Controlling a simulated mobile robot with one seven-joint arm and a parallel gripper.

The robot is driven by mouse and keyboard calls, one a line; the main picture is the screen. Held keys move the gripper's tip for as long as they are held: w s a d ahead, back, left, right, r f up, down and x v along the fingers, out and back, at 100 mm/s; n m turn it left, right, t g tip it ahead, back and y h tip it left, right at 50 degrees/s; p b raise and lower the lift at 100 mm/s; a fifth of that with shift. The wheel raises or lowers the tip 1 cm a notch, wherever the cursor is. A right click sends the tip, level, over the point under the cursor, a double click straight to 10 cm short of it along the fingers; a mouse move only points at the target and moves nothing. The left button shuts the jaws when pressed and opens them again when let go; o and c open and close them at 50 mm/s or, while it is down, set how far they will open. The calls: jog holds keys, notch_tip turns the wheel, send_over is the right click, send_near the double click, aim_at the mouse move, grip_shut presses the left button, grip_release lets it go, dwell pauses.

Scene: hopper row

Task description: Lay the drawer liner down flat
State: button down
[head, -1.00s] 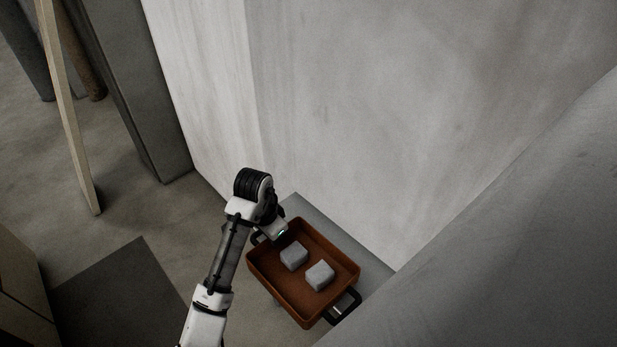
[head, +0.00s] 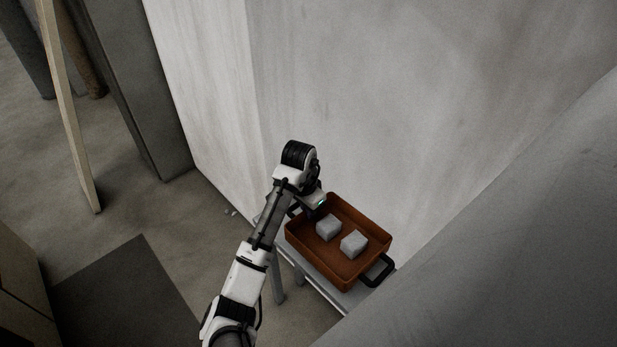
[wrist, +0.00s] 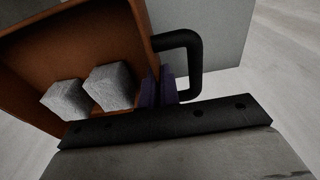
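No drawer liner can be made out in either view. An orange-brown tray (head: 345,278) with black handles holds two grey blocks (head: 328,227) (head: 354,243). It is over a grey bench (head: 322,287); whether it touches the bench I cannot tell. My gripper (head: 318,206) is at the tray's far left end. In the wrist view its purple fingers (wrist: 159,88) appear closed at the foot of the tray's handle (wrist: 194,62), beside the tray wall. The exact grip is partly hidden. The wrist view also shows the blocks (wrist: 108,86) inside the tray.
A pale wall (head: 360,100) rises right behind the bench. A large grey slanted surface (head: 500,250) fills the right side. A wooden plank (head: 70,120) leans at the left by a dark pillar (head: 130,90). A dark mat (head: 120,295) lies on the otherwise open floor.

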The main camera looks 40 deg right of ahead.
aim_at(308, 223)
notch_tip(308, 223, down, 5)
jog(key=shift+f+p, duration=0.1)
jog(key=shift+p, duration=0.55)
jog(key=shift+d+f, duration=0.2)
jog(key=shift+f, duration=0.3)
jog(key=shift+f, duration=0.15)
jog(key=c, duration=1.6)
grip_release()
jog(key=shift+c, duration=0.2)
jog(key=r, duration=0.4)
jog(key=a+r, duration=0.1)
jog(key=r, duration=0.7)
jog(key=shift+a+r, duration=0.15)
jog(key=shift+a, duration=0.1)
